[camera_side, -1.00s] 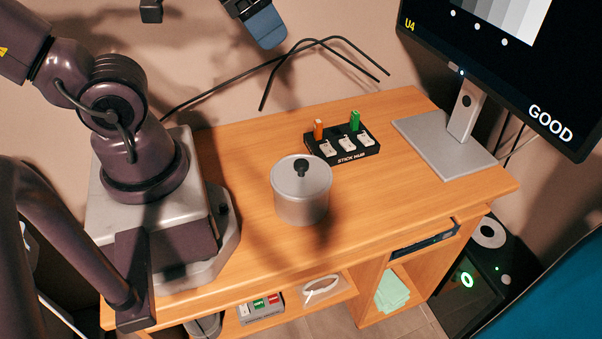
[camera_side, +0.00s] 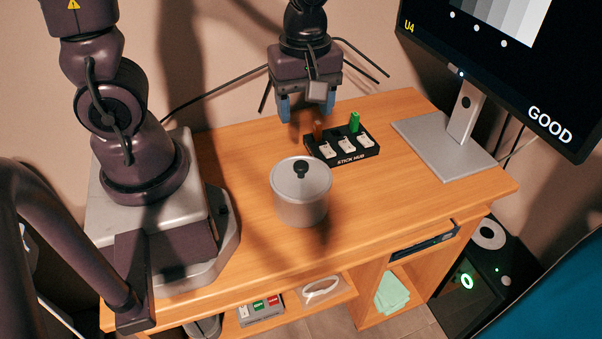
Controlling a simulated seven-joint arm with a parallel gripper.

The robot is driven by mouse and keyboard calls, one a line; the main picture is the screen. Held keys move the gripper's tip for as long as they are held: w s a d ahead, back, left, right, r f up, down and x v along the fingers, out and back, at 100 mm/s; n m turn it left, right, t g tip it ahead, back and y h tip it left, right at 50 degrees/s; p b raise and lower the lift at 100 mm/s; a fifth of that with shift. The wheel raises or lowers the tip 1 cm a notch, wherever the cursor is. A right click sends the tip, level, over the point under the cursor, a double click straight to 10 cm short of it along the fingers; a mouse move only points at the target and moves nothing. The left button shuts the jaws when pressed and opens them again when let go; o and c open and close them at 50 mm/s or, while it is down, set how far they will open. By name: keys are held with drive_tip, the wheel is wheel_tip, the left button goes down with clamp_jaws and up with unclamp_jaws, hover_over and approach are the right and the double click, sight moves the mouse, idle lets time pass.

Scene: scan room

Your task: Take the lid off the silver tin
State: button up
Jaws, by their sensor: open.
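The silver tin (camera_side: 302,208) stands upright on the wooden desk, near its middle. Its lid (camera_side: 318,178) is on top, with a black knob (camera_side: 300,168) at the centre. My gripper (camera_side: 306,112) hangs with its blue fingertips pointing down. It is open and empty, above and behind the tin in the picture, close to the stick hub. It is apart from the lid.
The black stick hub (camera_side: 345,158) holds an orange stick (camera_side: 318,130) and a green stick (camera_side: 354,122) behind the tin. A monitor stand (camera_side: 445,150) is at the right. The desk (camera_side: 395,205) is clear around the tin. Black cables run behind.

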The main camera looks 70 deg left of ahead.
sight(301, 164)
wheel_tip(301, 164, down, 8)
drive_tip(key=shift+r, duration=0.15)
drive_tip(key=shift+s+f, duration=0.15)
drive_tip(key=shift+f, duration=1.15)
drive_tip(key=shift+s+f, duration=0.15)
drive_tip(key=shift+f, duration=1.15)
drive_tip(key=c, duration=1)
